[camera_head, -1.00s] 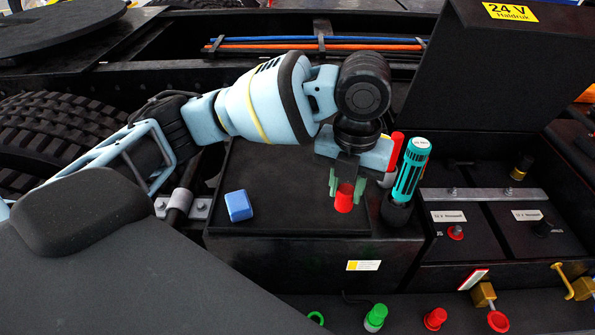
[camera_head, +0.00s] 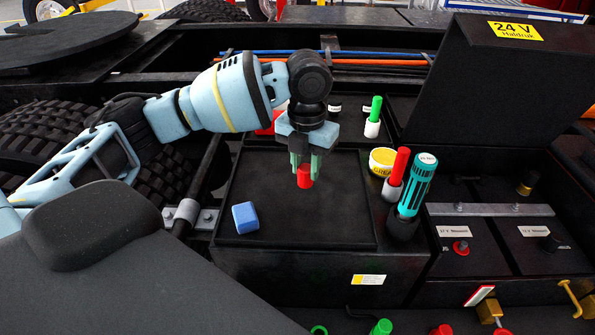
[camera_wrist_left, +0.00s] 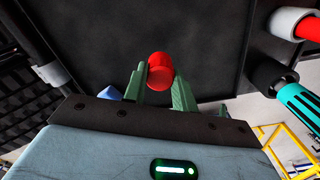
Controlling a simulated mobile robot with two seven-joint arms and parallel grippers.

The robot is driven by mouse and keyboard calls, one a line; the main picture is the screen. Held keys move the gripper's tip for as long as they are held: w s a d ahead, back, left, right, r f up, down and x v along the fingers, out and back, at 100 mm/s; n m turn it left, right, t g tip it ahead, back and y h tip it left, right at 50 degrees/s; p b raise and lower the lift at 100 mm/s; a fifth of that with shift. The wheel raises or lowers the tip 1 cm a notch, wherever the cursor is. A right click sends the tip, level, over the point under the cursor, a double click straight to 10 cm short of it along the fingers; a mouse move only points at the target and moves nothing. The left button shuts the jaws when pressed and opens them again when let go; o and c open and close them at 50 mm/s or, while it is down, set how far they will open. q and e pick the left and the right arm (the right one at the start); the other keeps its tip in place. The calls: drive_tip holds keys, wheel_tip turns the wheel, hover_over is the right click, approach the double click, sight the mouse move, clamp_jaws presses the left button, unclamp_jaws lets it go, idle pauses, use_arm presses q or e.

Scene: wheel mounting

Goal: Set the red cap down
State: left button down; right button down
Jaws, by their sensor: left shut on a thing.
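The red cap (camera_head: 305,180) is between the green fingers of my left gripper (camera_head: 305,168), which is shut on it. They are over the upper middle of the black tray-like top (camera_head: 335,215). I cannot tell whether the cap touches the surface. In the left wrist view the red cap (camera_wrist_left: 160,68) sits between the fingertips of the left gripper (camera_wrist_left: 160,80), above a dark surface. My right gripper is not in view.
A blue block (camera_head: 245,217) lies on the top's left part. At its right edge stand a yellow tin (camera_head: 382,159), a red-and-white cylinder (camera_head: 396,172) and a teal torch (camera_head: 415,187). A green-and-white cylinder (camera_head: 374,116) stands behind. The top's front right is bare.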

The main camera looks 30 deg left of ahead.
use_arm(q)
drive_tip(key=shift+w+a, duration=0.25)
drive_tip(key=shift+a, duration=0.5)
drive_tip(key=f, duration=0.1)
drive_tip(key=a+f, duration=0.1)
drive_tip(key=shift+w+f, duration=0.1)
drive_tip(key=shift+f, duration=0.75)
drive_tip(key=shift+f, duration=0.15)
drive_tip(key=c, duration=1.1)
unclamp_jaws()
wheel_tip(320, 180, up, 12)
drive_tip(key=shift+r, duration=0.15)
